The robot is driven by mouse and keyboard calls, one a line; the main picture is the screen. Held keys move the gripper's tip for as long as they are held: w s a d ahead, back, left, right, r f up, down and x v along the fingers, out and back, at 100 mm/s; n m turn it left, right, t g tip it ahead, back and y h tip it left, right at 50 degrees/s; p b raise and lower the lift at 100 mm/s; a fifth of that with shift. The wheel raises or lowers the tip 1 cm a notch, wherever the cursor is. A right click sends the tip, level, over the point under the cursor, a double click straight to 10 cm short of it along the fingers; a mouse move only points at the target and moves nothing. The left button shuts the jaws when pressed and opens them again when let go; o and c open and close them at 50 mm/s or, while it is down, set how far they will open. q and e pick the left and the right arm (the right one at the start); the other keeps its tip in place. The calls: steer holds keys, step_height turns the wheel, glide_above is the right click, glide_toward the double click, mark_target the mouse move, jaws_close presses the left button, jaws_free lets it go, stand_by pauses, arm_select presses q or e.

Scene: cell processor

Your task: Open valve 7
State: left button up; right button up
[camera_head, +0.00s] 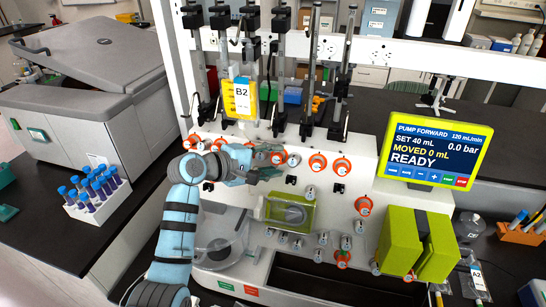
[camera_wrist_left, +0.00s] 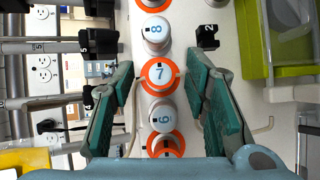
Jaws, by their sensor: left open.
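Valve 7 (camera_wrist_left: 158,74) is a white round knob with a blue 7 inside an orange ring; it shows in the middle of the left wrist view. My left gripper (camera_wrist_left: 160,70) is open, with one green finger on each side of the knob. Contact with the knob cannot be told. In the head view my left gripper (camera_head: 263,163) is at the row of valves on the white panel, and it partly covers that row. My right gripper is not in view.
Valve 8 (camera_wrist_left: 155,32) and valve 6 (camera_wrist_left: 162,116) sit close on either side of valve 7. A yellow bag holder marked B2 (camera_head: 236,98) hangs above the arm. The pump screen (camera_head: 434,152) reads READY, moved 0 mL. A tube rack (camera_head: 97,207) stands at left.

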arm_select(q)
steer(key=shift+w, duration=0.1)
jaws_close()
stand_by(1.2)
jaws_free()
steer(key=shift+a, duration=0.1)
steer(key=v, duration=1.2)
